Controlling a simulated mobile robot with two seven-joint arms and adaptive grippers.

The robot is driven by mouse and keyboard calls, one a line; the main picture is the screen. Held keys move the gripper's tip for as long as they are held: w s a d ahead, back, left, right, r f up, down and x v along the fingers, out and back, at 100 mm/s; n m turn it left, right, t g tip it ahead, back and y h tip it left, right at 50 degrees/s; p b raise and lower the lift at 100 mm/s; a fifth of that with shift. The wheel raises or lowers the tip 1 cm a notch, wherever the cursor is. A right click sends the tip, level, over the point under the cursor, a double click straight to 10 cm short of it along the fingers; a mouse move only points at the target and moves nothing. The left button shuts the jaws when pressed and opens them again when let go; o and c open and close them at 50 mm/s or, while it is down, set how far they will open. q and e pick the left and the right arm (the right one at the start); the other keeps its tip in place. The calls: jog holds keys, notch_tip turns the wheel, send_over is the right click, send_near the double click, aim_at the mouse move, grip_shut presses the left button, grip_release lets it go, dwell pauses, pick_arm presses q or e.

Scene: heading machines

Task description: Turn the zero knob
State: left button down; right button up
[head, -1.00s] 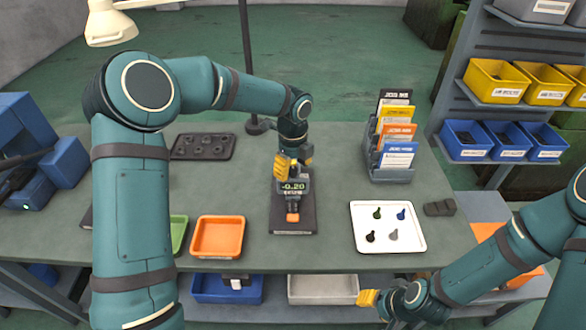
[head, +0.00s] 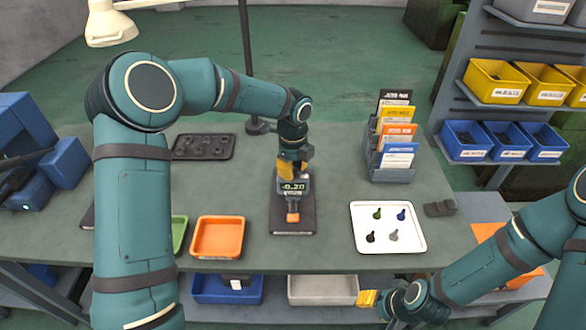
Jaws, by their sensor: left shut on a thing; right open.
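A small gauge (head: 293,187) with a display reading -0.20 stands on a dark base plate (head: 292,228) at the middle of the bench. An orange part (head: 293,212) sits at its front, below the display. My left gripper (head: 291,167) reaches down from behind, its yellow fingers shut at the top of the gauge. The thing between the fingers, in the zero knob's likely place, is hidden by them. My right gripper (head: 368,299) is open and empty, low in front of the bench's front edge.
An orange tray (head: 218,254) lies left of the gauge. A white tray (head: 415,243) with several small knob-like parts lies right. A card rack (head: 394,176) stands behind it, and a dark tray (head: 203,156) lies back left.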

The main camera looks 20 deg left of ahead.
aim_at(293, 169)
pick_arm(q)
jog(key=n, duration=0.5)
jog(key=shift+n+b, duration=0.3)
jog(key=shift+b, duration=0.1)
jog(key=n, duration=0.5)
jog(key=shift+n+b, duration=0.3)
jog(key=shift+b, duration=0.05)
jog(key=c, duration=0.7)
grip_release()
notch_tip(293, 169, up, 12)
